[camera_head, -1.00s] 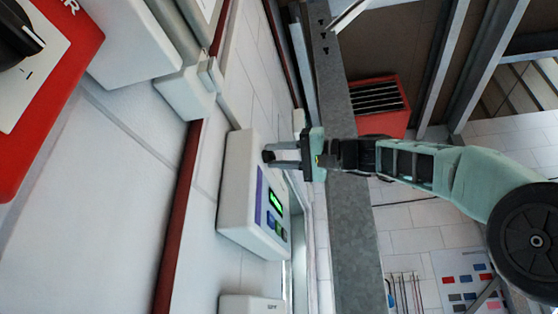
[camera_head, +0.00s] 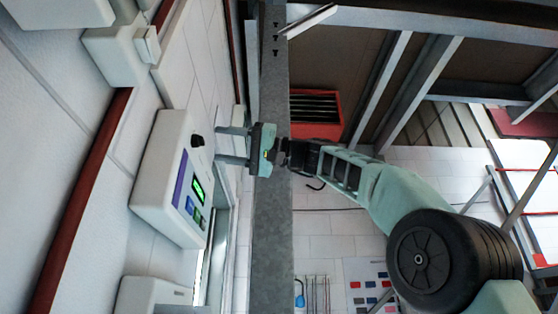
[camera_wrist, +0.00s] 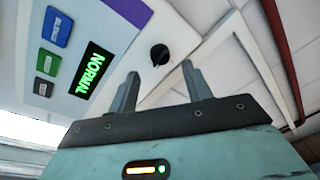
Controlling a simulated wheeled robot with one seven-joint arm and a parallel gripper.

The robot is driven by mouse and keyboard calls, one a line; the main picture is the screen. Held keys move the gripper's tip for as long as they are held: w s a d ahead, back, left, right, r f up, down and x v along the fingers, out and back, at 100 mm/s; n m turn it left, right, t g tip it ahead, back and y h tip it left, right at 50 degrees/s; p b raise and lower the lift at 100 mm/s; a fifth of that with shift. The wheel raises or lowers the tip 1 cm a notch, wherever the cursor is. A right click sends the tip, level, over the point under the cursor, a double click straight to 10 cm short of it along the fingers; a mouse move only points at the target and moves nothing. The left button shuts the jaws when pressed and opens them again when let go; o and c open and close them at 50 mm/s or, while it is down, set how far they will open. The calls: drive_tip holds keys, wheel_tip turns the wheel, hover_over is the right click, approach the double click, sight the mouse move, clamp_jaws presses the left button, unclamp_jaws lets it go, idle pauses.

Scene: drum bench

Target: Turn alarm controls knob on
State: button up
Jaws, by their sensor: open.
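The alarm control box (camera_head: 166,176) is white and fixed to the tiled wall, shown turned sideways in the head view. Its black knob (camera_head: 197,140) sits on the front face, near the top end. In the wrist view the knob (camera_wrist: 159,54) is just beyond and between the fingertips. A green display (camera_wrist: 91,69) reads NORMAL. My gripper (camera_head: 222,145) is open, with its two fingers pointing at the box face and a gap left to the knob. In the wrist view my gripper (camera_wrist: 160,80) holds nothing.
Blue, green and grey buttons lie beside the display (camera_head: 198,190). A red pipe (camera_head: 82,200) runs along the wall. A second white box (camera_head: 150,294) and a junction box (camera_head: 118,50) are nearby. A grey metal beam (camera_head: 272,220) stands behind my gripper.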

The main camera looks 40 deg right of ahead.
drive_tip(key=b+v, duration=0.3)
drive_tip(key=v, duration=1)
drive_tip(key=shift+w, duration=0.1)
